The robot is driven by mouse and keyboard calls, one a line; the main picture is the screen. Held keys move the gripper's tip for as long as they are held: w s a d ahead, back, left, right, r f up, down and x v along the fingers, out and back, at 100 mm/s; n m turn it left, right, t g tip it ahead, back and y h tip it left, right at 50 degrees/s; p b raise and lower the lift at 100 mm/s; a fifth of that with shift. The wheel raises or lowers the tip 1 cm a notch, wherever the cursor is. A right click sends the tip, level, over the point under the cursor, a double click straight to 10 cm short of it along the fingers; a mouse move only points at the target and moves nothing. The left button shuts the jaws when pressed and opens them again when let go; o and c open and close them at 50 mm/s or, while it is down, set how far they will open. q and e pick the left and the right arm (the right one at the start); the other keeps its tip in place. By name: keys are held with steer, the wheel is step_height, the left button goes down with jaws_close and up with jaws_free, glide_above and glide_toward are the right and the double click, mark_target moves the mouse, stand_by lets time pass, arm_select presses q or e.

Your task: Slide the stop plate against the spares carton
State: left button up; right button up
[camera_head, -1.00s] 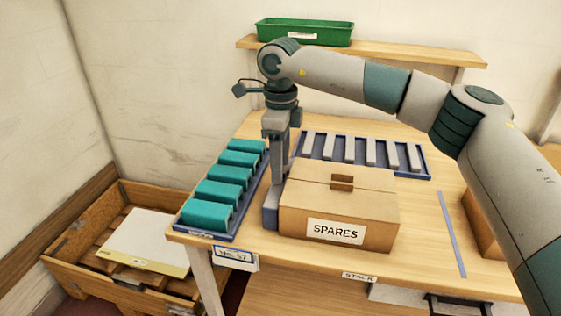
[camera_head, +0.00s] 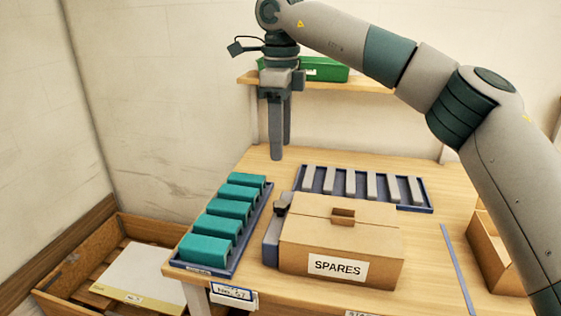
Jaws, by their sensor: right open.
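The spares carton (camera_head: 340,240) is a closed brown box labelled SPARES, standing on the wooden table. The stop plate (camera_head: 271,243) is a blue-grey upright piece with a dark grip on top. It stands along the carton's left side, between the carton and the tray of teal blocks. It looks to be touching the carton or very close; I cannot tell whether a thin gap is left. My right gripper (camera_head: 281,151) is open and empty, pointing down, well above and behind the plate. My left gripper is not in view.
A blue tray (camera_head: 235,262) of teal blocks lies left of the plate. Another blue tray (camera_head: 298,184) of grey bars lies behind the carton. An open box (camera_head: 492,250) stands at right, beyond a blue strip (camera_head: 456,268). A green bin (camera_head: 330,70) sits on the back shelf.

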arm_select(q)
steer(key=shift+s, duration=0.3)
arm_select(e)
step_height(320, 180, up, 3)
steer(key=shift+f, duration=0.1)
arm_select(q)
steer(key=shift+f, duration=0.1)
